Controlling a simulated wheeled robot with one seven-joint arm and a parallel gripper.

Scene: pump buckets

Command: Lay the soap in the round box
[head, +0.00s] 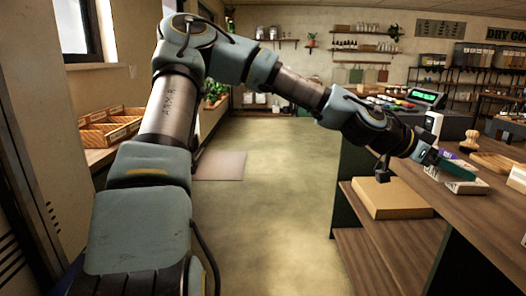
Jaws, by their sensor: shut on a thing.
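My gripper (432,156) is small in the view, over the wooden counter at the right. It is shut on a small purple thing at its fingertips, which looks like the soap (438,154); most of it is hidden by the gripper. A low, round wooden thing (495,162) lies on the counter to the right of the gripper. I cannot tell whether it is the round box. Another light box-like thing (517,179) is cut by the right edge, and its shape is unclear.
Small green and pale packs (466,187) lie on the counter (480,212) just below and right of the gripper. A wooden knob-shaped thing (470,141) and a till with a green display (427,97) stand behind.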

